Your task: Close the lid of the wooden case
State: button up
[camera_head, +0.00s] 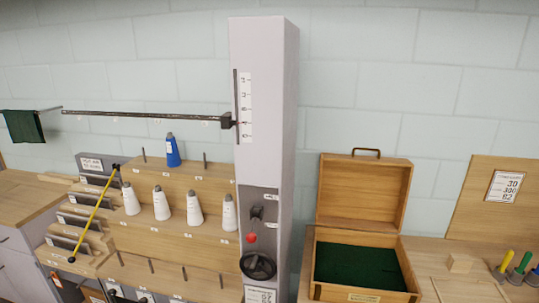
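The wooden case (315,272) stands on the counter at the lower right, just right of a tall pale column. Its lid (363,193) is open, standing up and leaning back toward the tiled wall, with its hollow inner side facing me. A dark metal handle (366,152) is at the top edge of the raised lid. The case's inside has a dark green lining (357,266), and I see nothing lying on it. A small label is on the front of the case. I cannot make out my gripper in this view.
The tall column (265,90) has a scale, a thin horizontal rod, a red knob and a black dial. Right of the case are a small wood block (460,263) and coloured-handled tools (519,266).

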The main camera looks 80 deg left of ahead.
aim_at(355, 192)
jog(key=u, duration=2)
jog(key=i, duration=0.3)
